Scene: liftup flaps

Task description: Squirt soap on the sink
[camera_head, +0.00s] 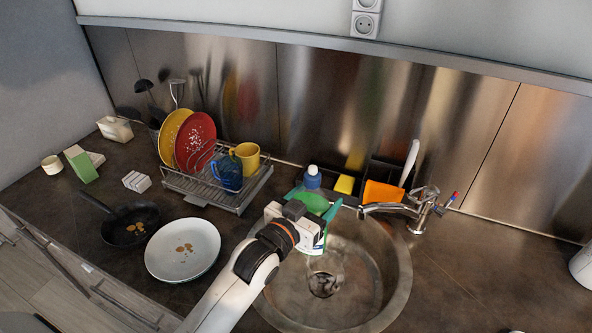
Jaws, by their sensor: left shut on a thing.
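The steel sink (398,290) is a round basin at the centre right, with a drain in its floor. My left gripper (312,214) is over the far left part of the sink. It is shut on what looks like the soap bottle (312,203), of which green parts show; the gripper hides much of it. My right gripper is not in view.
The faucet (417,208) stands at the sink's far right rim. A caddy with a yellow sponge (345,184) and an orange cloth (383,193) is behind the sink. Left are a dish rack (240,203), a white plate (183,250) and a pan (125,228). The right counter is mostly clear.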

